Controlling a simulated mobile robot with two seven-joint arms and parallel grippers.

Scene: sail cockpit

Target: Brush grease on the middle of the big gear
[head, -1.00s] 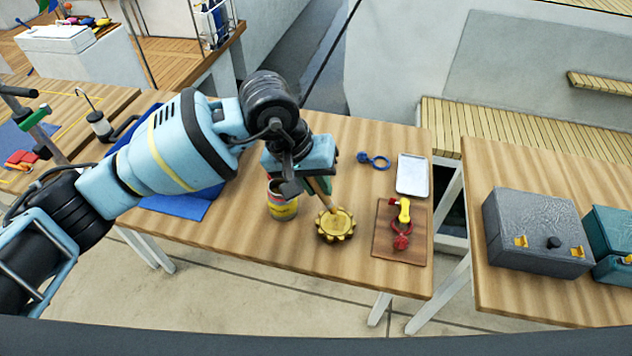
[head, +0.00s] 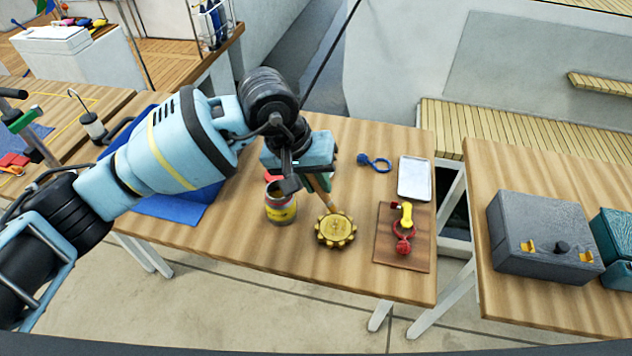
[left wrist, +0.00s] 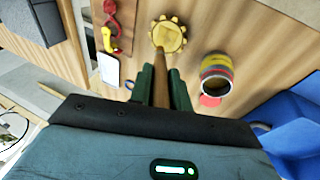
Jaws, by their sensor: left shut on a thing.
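The big gear (head: 337,232) is yellow and toothed and lies flat on the wooden table. It also shows at the top of the left wrist view (left wrist: 170,36). My left gripper (head: 311,172) is shut on the brush (head: 324,190), whose wooden handle (left wrist: 160,92) slants down toward the gear. The brush tip is at the gear's far edge in the head view, and I cannot tell whether it touches. A grease tin (head: 281,208) with a yellow label stands open just left of the gear; it also shows in the left wrist view (left wrist: 215,75). My right gripper is not in view.
A brown board (head: 390,258) with a red and yellow shackle (head: 404,240) lies right of the gear. A metal tray (head: 414,178) and a blue ring tool (head: 376,164) lie behind. A blue cloth (head: 178,205) is at left. Bare table lies in front of the gear.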

